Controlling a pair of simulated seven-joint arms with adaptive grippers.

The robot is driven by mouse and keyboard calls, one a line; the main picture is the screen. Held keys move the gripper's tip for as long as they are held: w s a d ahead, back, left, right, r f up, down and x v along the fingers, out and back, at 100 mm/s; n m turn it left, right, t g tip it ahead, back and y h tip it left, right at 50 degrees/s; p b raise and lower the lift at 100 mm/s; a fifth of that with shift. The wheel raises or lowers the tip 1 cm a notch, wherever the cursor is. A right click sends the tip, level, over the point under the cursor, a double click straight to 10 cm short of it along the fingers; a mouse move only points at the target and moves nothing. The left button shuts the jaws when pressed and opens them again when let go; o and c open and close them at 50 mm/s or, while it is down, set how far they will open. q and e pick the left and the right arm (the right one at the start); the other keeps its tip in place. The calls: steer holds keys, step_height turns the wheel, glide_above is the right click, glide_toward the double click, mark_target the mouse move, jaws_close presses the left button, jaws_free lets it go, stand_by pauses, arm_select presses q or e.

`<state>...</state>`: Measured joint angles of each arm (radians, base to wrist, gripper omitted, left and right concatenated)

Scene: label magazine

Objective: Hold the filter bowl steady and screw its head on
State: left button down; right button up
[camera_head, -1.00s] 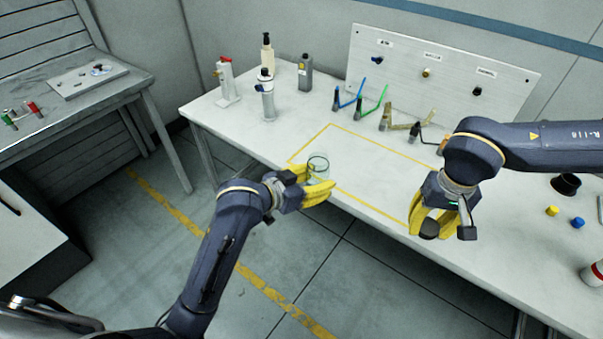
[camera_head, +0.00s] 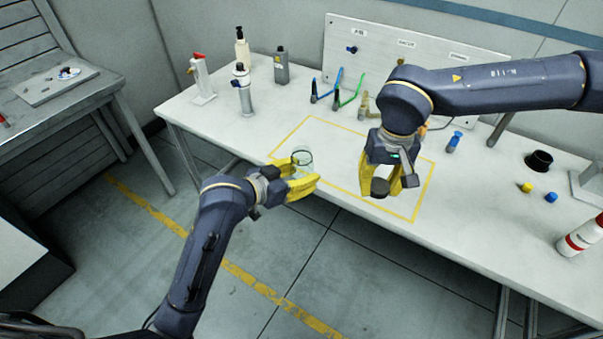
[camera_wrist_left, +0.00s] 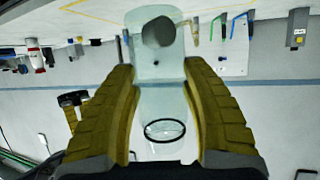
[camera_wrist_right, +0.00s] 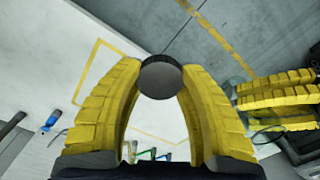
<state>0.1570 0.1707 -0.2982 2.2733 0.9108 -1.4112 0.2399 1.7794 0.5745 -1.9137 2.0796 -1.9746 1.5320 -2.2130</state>
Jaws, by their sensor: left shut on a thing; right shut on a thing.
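The clear filter bowl (camera_head: 302,155) stands upright, open end up, between the yellow fingers of my left gripper (camera_head: 303,184). My left gripper is shut on it near the table's front edge. In the left wrist view the bowl (camera_wrist_left: 160,100) is see-through, with a dark ring at its rim. The dark round filter head (camera_head: 380,188) is between the fingertips of my right gripper (camera_head: 389,186), which is shut on it. The head also shows as a dark disc in the right wrist view (camera_wrist_right: 160,77). Head and bowl are apart, the head to the right.
A yellow taped rectangle (camera_head: 345,127) marks the table below the grippers. Blue, green and tan-handled tools stand behind it, before an upright panel (camera_head: 440,62). Bottles and a white stand (camera_head: 202,80) are at the back left. A red-banded bottle (camera_head: 580,236) stands at the right.

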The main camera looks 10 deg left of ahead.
steer(key=w+a+r, duration=0.4)
steer(key=a+r, duration=0.1)
steer(key=a, duration=0.5)
glide_toward(302, 149)
steer(key=s+f, duration=0.1)
steer(key=s, duration=0.1)
steer(key=shift+d+f, duration=0.1)
steer(key=shift+f, duration=0.1)
steer(key=shift+f, duration=1.9)
steer(key=shift+f, duration=0.2)
steer(key=shift+f, duration=0.7)
steer(key=shift+f, duration=0.6)
